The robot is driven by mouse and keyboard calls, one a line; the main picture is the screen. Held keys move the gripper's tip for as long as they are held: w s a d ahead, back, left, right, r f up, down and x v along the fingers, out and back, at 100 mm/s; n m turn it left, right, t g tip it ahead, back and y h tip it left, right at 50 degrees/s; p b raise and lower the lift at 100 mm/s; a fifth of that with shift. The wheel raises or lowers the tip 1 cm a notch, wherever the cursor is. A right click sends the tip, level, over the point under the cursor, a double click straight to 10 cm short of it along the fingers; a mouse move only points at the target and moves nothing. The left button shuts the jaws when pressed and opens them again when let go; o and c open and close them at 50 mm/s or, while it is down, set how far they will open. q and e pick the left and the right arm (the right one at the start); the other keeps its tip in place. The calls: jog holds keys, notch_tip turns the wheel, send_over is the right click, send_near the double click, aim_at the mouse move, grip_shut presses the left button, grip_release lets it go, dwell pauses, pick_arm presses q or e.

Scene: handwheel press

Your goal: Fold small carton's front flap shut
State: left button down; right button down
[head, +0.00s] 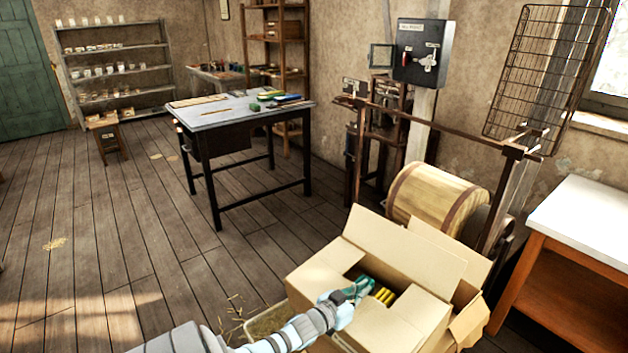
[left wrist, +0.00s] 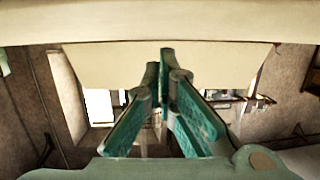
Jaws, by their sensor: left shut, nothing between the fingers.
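An open cardboard carton (head: 405,244) stands at the lower right of the head view. Its far flap stands up, and other flaps spread around the opening. Yellow items (head: 386,295) show inside it. I cannot tell which panel is the front flap. My left gripper (head: 362,288) is over the opening, beside the yellow items. In the left wrist view its teal fingers (left wrist: 165,62) come together at the tips with nothing between them. A tan panel (left wrist: 110,65), apparently cardboard, stands behind the tips; contact is unclear. My right gripper is not in view.
A wooden drum (head: 434,198) and a metal-framed machine stand behind the carton. A white-topped bench (head: 590,225) is to the right. A straw-filled container (head: 262,322) sits on the floor left of the carton. A work table (head: 240,108) stands farther back; the left floor is open.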

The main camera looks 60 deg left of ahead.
pick_arm(q)
jog(key=shift+r, duration=0.1)
dwell(0.4)
jog(key=shift+r+p, duration=0.35)
jog(key=shift+p, duration=0.1)
jog(key=r+p, duration=0.2)
jog(key=s+r+p, duration=0.1)
jog(key=r+p, duration=0.2)
jog(key=shift+s+d, duration=0.1)
jog(key=shift+s, duration=0.1)
jog(key=s+r+p, duration=0.1)
jog(key=s+r, duration=0.3)
jog(key=s, duration=0.2)
jog(key=shift+s+d+r, duration=0.15)
jog(key=shift+s+d, duration=0.25)
